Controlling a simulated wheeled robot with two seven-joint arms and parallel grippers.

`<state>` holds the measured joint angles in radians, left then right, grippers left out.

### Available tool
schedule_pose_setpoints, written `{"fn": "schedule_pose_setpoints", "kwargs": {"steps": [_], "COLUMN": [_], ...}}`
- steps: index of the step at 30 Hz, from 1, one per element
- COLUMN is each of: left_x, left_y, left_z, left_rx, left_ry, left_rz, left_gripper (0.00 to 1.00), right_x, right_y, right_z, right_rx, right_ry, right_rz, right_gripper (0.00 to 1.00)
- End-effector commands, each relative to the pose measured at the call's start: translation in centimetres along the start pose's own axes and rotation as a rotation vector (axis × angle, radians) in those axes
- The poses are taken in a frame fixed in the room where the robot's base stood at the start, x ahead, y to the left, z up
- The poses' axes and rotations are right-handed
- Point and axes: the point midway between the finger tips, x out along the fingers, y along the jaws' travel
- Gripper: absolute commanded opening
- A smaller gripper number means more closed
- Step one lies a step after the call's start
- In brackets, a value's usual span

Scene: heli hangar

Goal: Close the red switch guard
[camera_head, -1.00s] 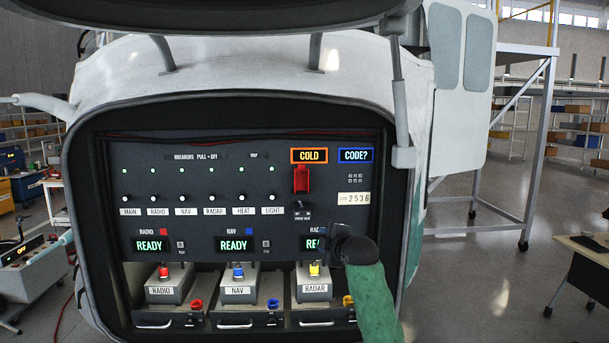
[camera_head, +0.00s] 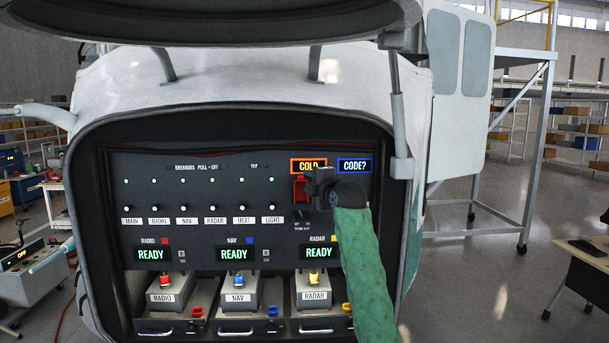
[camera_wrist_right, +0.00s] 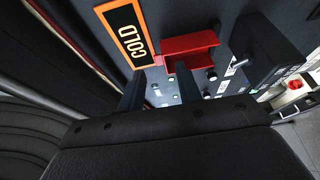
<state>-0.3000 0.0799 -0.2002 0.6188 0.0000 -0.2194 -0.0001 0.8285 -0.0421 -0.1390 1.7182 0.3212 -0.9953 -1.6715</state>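The red switch guard (camera_head: 299,188) is on the dark panel, below the orange-framed COLD display (camera_head: 309,166). My right gripper (camera_head: 312,187) is right in front of the panel at the guard's right side and hides part of it. In the right wrist view the guard (camera_wrist_right: 190,45) is a red channel standing out from the panel beside the COLD display (camera_wrist_right: 126,33). The two dark fingers of my right gripper (camera_wrist_right: 160,86) are apart with nothing between them, just short of the guard. I cannot tell whether a finger touches it. My left gripper is out of view.
The blue-framed CODE? display (camera_head: 354,166) is right of the COLD display. A row of breaker knobs (camera_head: 184,207) lies to the left. Three READY displays and the RADIO, NAV and RADAR boxes (camera_head: 316,296) are below. A strut (camera_head: 398,120) stands at the panel's right.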

Motion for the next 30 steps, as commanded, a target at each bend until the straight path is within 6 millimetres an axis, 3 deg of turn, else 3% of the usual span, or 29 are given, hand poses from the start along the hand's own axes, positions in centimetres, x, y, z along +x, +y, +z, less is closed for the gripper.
{"fn": "schedule_pose_setpoints", "kwargs": {"steps": [1,9,20,21,26,30], "left_x": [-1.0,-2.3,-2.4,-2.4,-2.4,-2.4], "left_y": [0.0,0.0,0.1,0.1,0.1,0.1], "left_z": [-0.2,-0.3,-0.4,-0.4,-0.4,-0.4], "left_rx": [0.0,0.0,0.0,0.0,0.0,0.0], "left_ry": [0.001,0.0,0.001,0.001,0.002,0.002], "left_rz": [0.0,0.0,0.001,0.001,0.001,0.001], "left_gripper": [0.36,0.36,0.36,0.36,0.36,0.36], "right_x": [0.7,3.3,3.7,3.7,3.7,3.7], "right_y": [0.5,0.2,0.0,0.0,0.0,0.0], "right_z": [-0.1,0.0,0.0,0.0,0.0,0.0], "right_rx": [0.003,0.001,0.001,0.001,0.001,0.0], "right_ry": [0.001,0.0,0.0,0.0,0.0,0.0], "right_rz": [-0.001,-0.001,0.0,0.0,0.0,0.0], "right_gripper": [0.35,0.35,0.35,0.33,0.01,0.0]}}
